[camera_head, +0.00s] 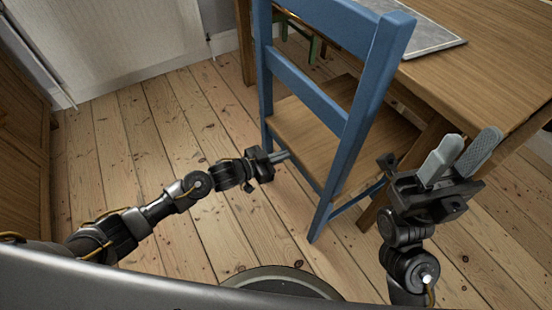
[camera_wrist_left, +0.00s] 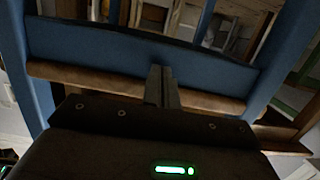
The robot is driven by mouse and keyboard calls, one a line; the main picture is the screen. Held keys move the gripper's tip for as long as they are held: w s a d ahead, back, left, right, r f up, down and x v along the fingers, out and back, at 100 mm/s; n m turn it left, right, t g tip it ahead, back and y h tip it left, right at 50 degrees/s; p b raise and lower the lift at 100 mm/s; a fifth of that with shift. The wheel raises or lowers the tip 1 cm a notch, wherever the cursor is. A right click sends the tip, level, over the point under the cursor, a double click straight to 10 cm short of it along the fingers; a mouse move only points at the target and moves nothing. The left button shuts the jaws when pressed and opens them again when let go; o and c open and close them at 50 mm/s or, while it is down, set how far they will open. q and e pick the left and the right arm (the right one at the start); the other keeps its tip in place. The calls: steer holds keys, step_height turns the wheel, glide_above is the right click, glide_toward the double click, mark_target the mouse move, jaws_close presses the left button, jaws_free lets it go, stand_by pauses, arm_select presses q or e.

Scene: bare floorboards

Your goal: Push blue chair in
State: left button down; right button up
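The blue chair (camera_head: 312,97) stands with its back toward me and has a brown wooden seat (camera_head: 310,128). Its seat faces the wooden table, and its far side is partly hidden behind the backrest. My left gripper (camera_head: 284,156) is low behind the chair, near the seat's rear edge. In the left wrist view its fingers (camera_wrist_left: 162,87) are together with nothing between them, in front of a blue crossbar (camera_wrist_left: 120,52); I cannot tell whether they touch it. My right gripper (camera_head: 462,156) is to the right of the chair, its two grey fingers apart and empty.
The wooden table (camera_head: 480,75) fills the upper right and carries a grey flat board (camera_head: 428,48). A green chair leg (camera_head: 314,50) shows beyond. A wooden cabinet (camera_head: 22,150) stands at the left, a white panel (camera_head: 115,45) at the back. Floorboards left of the chair are clear.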

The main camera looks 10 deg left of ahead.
arm_select(q)
steer(key=shift+r+b+x, duration=0.2)
steer(key=shift+x, duration=0.75)
steer(key=shift+r+b+x, duration=0.2)
steer(key=shift+x, duration=0.75)
steer(key=shift+r+b+x, duration=0.2)
steer(key=shift+r+x, duration=0.05)
steer(key=shift+x, duration=0.7)
steer(key=shift+d, duration=0.1)
steer(key=shift+p+v, duration=0.85)
steer(key=shift+v, duration=0.05)
steer(key=shift+s+a+f+p, duration=0.3)
steer(key=shift+s+a, duration=0.1)
steer(key=shift+a, duration=0.1)
